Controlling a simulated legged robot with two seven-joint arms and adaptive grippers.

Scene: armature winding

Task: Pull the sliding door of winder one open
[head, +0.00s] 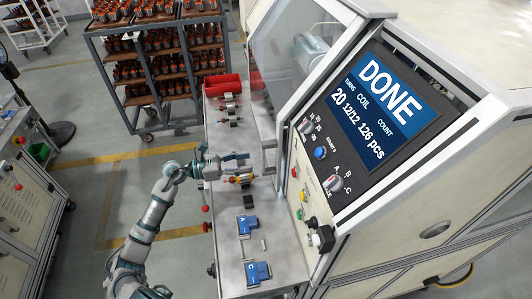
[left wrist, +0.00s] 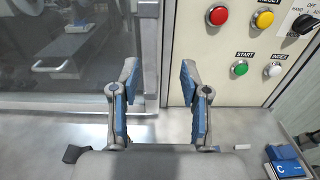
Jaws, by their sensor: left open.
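The winder's sliding door (head: 289,52) is a clear panel at the upper middle of the head view. In the left wrist view the door (left wrist: 60,85) fills the left side, and a grey upright frame bar (left wrist: 149,45) stands at its right edge. My left gripper (head: 246,166) is over the bench in front of the machine. In the left wrist view the left gripper (left wrist: 159,75) is open and points at the upright bar, with nothing seen between its fingers. Whether it touches the bar I cannot tell. My right gripper is not in view.
A control panel with a red button (left wrist: 217,15) and a green button (left wrist: 239,68) is right of the gripper. The screen (head: 378,102) reads DONE. Blue blocks (head: 257,272) and a red bin (head: 222,85) are on the bench (head: 225,222). A loaded rack (head: 150,128) stands behind.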

